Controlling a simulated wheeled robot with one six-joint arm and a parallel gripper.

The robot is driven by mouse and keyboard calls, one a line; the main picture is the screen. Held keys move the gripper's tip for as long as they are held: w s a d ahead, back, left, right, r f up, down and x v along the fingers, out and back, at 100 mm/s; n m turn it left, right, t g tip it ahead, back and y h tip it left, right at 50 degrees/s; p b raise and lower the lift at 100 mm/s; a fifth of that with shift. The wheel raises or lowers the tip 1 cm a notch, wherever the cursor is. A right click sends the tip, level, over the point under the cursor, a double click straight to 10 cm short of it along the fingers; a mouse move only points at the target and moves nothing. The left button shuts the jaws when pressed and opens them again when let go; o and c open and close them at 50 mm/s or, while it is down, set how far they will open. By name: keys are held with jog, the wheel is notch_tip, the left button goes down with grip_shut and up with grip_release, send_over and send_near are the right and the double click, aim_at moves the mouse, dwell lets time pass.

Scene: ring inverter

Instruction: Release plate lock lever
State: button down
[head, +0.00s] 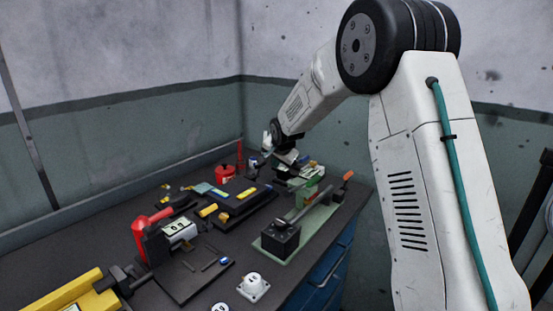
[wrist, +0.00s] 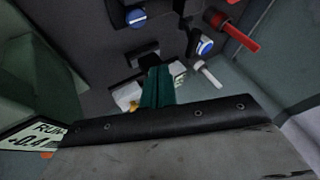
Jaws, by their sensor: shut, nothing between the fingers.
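My white arm reaches over the black bench to its far right end. My gripper (head: 288,160) is small and low there in the head view, with its fingers shut and nothing held. In the wrist view, the shut teal fingers (wrist: 158,86) stick out past the dark edge of my wrist. An orange-red-tipped lever (head: 347,175) stands at the far right end of a green base plate (head: 292,239), to the right of my gripper. I cannot tell for sure whether it is the plate lock lever. In the wrist view, a red handle (wrist: 236,31) and a white peg (wrist: 208,73) lie beyond the fingers, apart from them.
A dark block (head: 280,240) with a grey bar stands on the green base plate. A red-handled device with a display (head: 180,234), a black tray (head: 235,202), a white socket (head: 253,286) and a yellow machine (head: 70,294) crowd the bench. Walls close off the far side.

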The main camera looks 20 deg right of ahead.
aim_at(258, 170)
jog(key=w+a+f, duration=0.1)
jog(key=w+f, duration=0.2)
jog(key=w, duration=0.3)
jog(key=shift+w+a+f, duration=0.25)
jog(key=shift+a, duration=0.1)
